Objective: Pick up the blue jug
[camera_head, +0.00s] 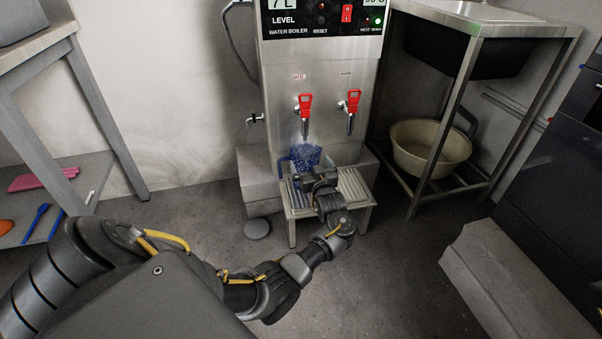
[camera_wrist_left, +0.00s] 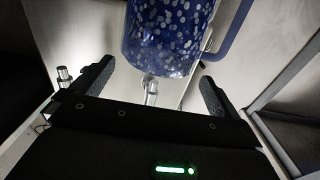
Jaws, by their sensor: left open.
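The blue jug (camera_head: 305,154) is speckled with white and stands on the slatted metal stand below the water boiler's taps. Its handle is on the left in the head view. My left gripper (camera_head: 318,180) is in front of the jug and hides its lower part. In the left wrist view the jug (camera_wrist_left: 170,38) fills the top middle, with its handle at the right. The left gripper (camera_wrist_left: 157,72) is open there, one finger on each side of the jug's near end. I cannot tell whether the fingers touch it. My right gripper is not in view.
The boiler (camera_head: 320,85) has two red-handled taps above the jug. The slatted stand (camera_head: 355,190) is low and narrow. A beige basin (camera_head: 430,150) sits on a rack at the right. A grey block (camera_head: 510,280) lies at the front right. Open floor surrounds the stand's front.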

